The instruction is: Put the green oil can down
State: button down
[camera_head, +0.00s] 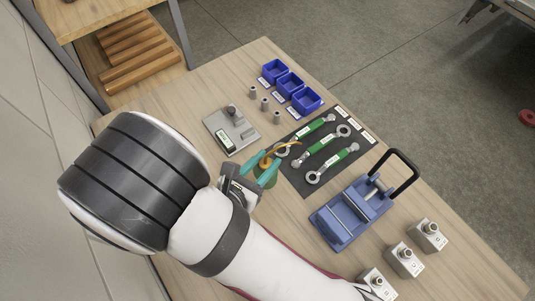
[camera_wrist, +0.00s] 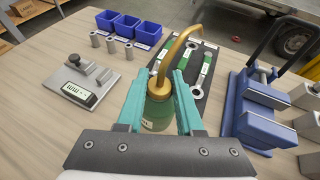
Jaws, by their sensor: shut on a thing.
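The green oil can (camera_wrist: 157,112) with a curved brass spout is held between the teal fingers of my gripper (camera_wrist: 160,105), upright in the wrist view. In the head view the gripper (camera_head: 264,168) is shut on the can (camera_head: 266,176), with the spout pointing right, toward the dark mat. The can's base is mostly hidden by the gripper, so I cannot tell whether it touches the wooden table (camera_head: 225,72).
A grey gauge stand (camera_head: 230,132) is left of the can. A dark mat (camera_head: 296,180) holds three green-bodied links. A blue vise (camera_head: 350,213), several grey fittings (camera_head: 404,259), small cylinders (camera_head: 265,104) and blue bins (camera_head: 307,102) surround it.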

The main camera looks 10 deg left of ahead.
notch_tip(320, 180, down, 5)
jog(key=shift+r, duration=0.1)
jog(key=c, duration=0.6)
grip_release()
jog(key=shift+o, duration=0.2)
